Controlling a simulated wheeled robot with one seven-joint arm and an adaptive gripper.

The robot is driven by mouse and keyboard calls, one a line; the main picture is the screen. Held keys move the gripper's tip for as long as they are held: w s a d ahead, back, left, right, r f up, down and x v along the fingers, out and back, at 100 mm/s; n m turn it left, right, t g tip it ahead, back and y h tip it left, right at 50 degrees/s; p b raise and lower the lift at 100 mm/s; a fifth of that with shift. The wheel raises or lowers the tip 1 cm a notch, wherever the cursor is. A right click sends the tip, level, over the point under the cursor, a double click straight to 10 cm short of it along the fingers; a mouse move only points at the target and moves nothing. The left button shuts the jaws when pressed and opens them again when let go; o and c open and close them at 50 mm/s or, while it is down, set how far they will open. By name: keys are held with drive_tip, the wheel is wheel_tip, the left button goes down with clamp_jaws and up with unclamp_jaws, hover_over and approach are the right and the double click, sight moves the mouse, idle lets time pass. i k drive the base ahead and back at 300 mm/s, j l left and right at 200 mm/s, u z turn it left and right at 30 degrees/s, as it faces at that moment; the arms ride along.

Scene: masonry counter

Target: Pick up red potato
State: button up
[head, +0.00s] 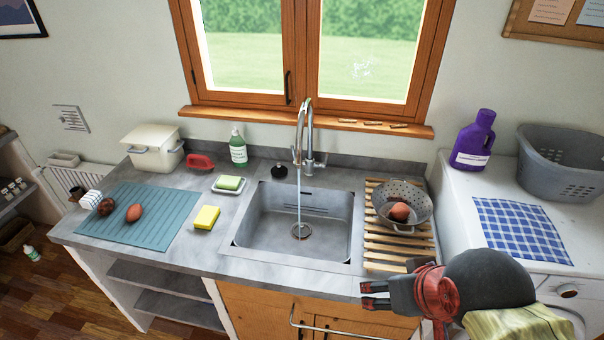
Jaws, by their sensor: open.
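A reddish, smooth potato-like item (134,212) lies on the blue-green ribbed mat (125,233) at the left of the counter. Left of it is a darker, mottled red-brown round item (106,206), close to a white slotted holder (90,199). Another reddish, potato-like item (401,211) lies in the grey perforated colander (386,194), right of the sink. Which of these is the red potato I cannot tell for certain. My gripper (368,295) is open and empty at the lower right, in front of the counter's front edge, its fingers pointing left, apart from all of these items.
The sink (270,226) has its tap (302,140) running. The colander stands on a wooden slatted rack (388,251). A yellow sponge (206,217) and a soap bottle (238,150) stand left of the sink. The counter's front strip (250,263) is clear.

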sight(107, 205)
drive_tip(key=j+u, duration=0.1)
drive_tip(key=u, duration=0.15)
drive_tip(key=i+j+u, duration=0.1)
drive_tip(key=u, duration=0.15)
drive_tip(key=i+j+u, duration=0.3)
drive_tip(key=i+j, duration=0.25)
drive_tip(key=j, duration=0.25)
drive_tip(key=i+j+u, duration=0.35)
drive_tip(key=i+j, duration=1.4)
drive_tip(key=i, duration=0.2)
